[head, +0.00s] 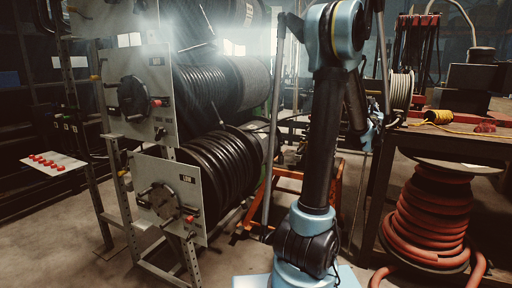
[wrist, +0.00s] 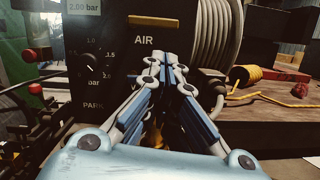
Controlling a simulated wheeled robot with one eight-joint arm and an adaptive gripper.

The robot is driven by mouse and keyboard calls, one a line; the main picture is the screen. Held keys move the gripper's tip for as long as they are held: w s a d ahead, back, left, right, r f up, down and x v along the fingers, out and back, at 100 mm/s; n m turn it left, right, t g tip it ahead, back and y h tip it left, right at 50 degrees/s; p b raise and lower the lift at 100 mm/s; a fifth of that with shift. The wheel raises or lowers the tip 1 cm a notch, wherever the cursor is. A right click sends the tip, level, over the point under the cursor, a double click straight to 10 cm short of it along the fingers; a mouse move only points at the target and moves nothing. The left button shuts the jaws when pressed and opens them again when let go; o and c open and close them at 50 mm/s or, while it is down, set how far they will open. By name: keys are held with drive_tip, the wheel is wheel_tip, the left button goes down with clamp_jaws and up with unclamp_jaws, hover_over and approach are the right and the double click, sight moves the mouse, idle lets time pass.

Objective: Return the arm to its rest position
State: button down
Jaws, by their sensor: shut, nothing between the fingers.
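My gripper (wrist: 165,65) shows in the wrist view, its two blue-and-grey linked fingers drawn together at the tips with nothing between them. They point at a dark panel (wrist: 110,60) marked AIR, with a pressure knob (wrist: 89,68), a PARK mark and a 2.00 bar label. I cannot tell whether the tips touch the panel. In the head view, my light-blue and black arm stands upright and bent at the top.
Left of the arm stands a rack with black hose reels (head: 220,165) and crank plates (head: 168,190). On the right, a red hose coil (head: 427,215) sits below the bench. Floor shows at lower left.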

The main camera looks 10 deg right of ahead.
drive_tip(key=s+a+f+m+g+y, duration=0.1)
drive_tip(key=s+a+f+m+g, duration=0.2)
drive_tip(key=a+m, duration=0.4)
drive_tip(key=s+a+f+m+g+y, duration=0.25)
drive_tip(key=a+f+m, duration=0.2)
drive_tip(key=a, duration=0.55)
drive_tip(key=s+a+f+m+g+y, duration=0.1)
drive_tip(key=s+a+f+m+g, duration=0.1)
drive_tip(key=s+a+f+m, duration=0.45)
drive_tip(key=s+a+f+m+g+y, duration=0.3)
drive_tip(key=s+a+f, duration=0.4)
drive_tip(key=s+a, duration=0.4)
drive_tip(key=s+a+f+m+g+y, duration=0.3)
drive_tip(key=s+a+f+m, duration=0.3)
drive_tip(key=s+a, duration=0.6)
wheel_tip(320, 180, down, 2)
drive_tip(key=shift+s+a+f+g+y, duration=0.2)
drive_tip(key=shift+s+a+g+y, duration=0.15)
drive_tip(key=shift+s+g, duration=0.35)
drive_tip(key=shift+w, duration=0.2)
drive_tip(key=shift+w+f, duration=0.2)
drive_tip(key=shift+w, duration=0.15)
